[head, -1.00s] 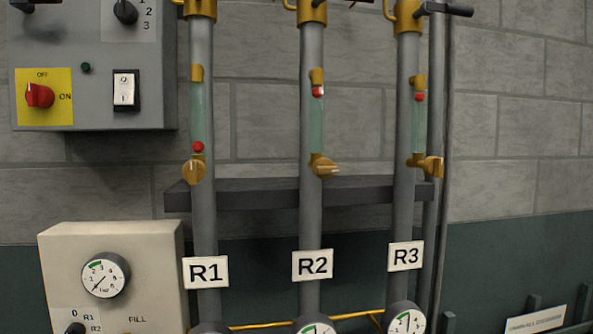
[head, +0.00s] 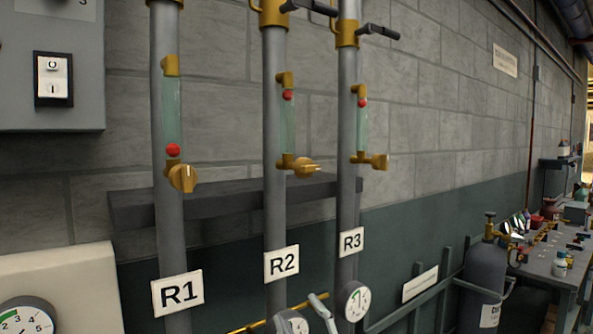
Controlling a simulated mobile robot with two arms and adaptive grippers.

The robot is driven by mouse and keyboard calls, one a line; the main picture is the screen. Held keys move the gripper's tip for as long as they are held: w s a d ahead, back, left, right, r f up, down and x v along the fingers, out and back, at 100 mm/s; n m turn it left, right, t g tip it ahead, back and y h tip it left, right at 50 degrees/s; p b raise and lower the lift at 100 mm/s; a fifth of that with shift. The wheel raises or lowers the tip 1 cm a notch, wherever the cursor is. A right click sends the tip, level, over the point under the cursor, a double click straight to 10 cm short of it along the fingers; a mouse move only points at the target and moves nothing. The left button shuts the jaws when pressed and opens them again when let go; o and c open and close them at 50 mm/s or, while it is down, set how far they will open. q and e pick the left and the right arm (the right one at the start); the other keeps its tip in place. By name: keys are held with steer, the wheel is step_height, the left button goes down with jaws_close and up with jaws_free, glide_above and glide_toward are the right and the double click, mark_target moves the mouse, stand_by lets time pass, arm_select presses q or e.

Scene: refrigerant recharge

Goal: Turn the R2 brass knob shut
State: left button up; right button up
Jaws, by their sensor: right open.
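The R2 brass knob (head: 305,167) sits at the foot of the R2 sight glass (head: 287,125), on the grey pipe above the R2 label (head: 281,264). Its grip ridge looks roughly horizontal. The red ball (head: 287,96) is at the top of that glass. A small light-grey part of my right gripper (head: 322,308) shows at the bottom edge, beside the R2 gauge (head: 291,323). It is well below the knob and not touching it. Most of this gripper is out of frame; it is open. My left gripper is not in view.
The R1 knob (head: 183,178) has its ridge upright and its red ball low. The R3 knob (head: 379,161) has its ball high. A dark shelf (head: 225,201) runs behind the pipes. A gas cylinder (head: 485,275) and a cluttered bench (head: 545,262) stand at right.

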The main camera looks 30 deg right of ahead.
steer(key=s+a+r+n+t+y, duration=0.2)
steer(key=r+n+y, duration=0.3)
steer(key=r, duration=0.2)
steer(key=s+a+r+n+t+y, duration=0.2)
steer(key=r+n+y, duration=0.3)
steer(key=r, duration=0.3)
steer(key=s+a+r+n+g+y, duration=0.3)
steer(key=a+n+g+y, duration=0.15)
steer(key=n+y, duration=0.35)
steer(key=s+a+r+n+g+y, duration=0.35)
steer(key=n+g+y, duration=0.3)
steer(key=n, duration=0.35)
steer(key=n+t+h, duration=0.2)
steer(key=t+h, duration=0.1)
steer(key=h, duration=1.8)
glide_toward(313, 169)
steer(key=w+p, duration=0.2)
steer(key=w, duration=0.1)
steer(key=w+p, duration=0.2)
steer(key=w, duration=0.2)
steer(key=w+p, duration=0.3)
steer(key=w, duration=0.1)
steer(key=shift+a+f, duration=0.1)
steer(key=shift+a, duration=0.15)
steer(key=shift+w+f, duration=0.1)
steer(key=shift+w, duration=0.45)
